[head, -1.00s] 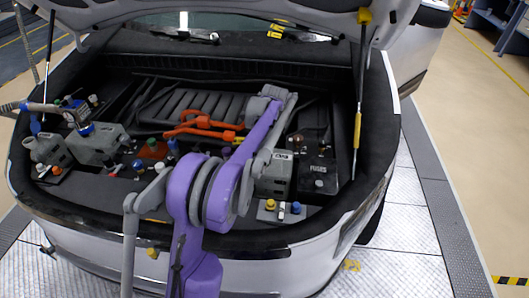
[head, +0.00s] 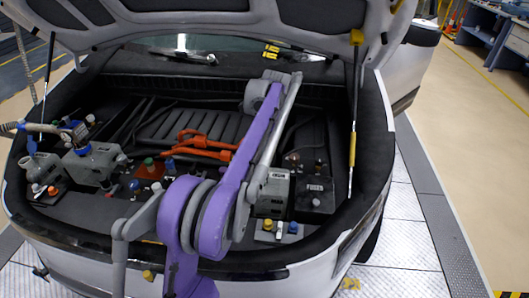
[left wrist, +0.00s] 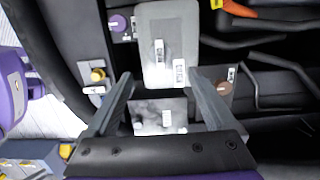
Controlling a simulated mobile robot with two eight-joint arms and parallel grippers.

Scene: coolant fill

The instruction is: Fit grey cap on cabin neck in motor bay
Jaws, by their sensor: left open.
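My left gripper (left wrist: 160,100) is open in the left wrist view, with its two dark fingers apart. Between and beyond the fingers are a mottled light plate (left wrist: 145,112) and a grey labelled box (left wrist: 165,22). I see no cap held between the fingers. In the head view, a purple and grey arm of mine reaches over the motor bay, and no fingertips are visible. A small plate near the bay's front edge carries yellow (head: 268,224), pale grey and blue (head: 293,228) caps. I cannot tell which fitting is the cabin neck; labels are too small.
A grey box (head: 272,190) stands right of my arm, beside a black fuse box (head: 315,190). Orange cables (head: 205,145) cross the bay's middle. Grey tanks (head: 92,163) and a hose (head: 38,127) are at left. A yellow-sleeved strut (head: 352,148) stands at right under the raised hood.

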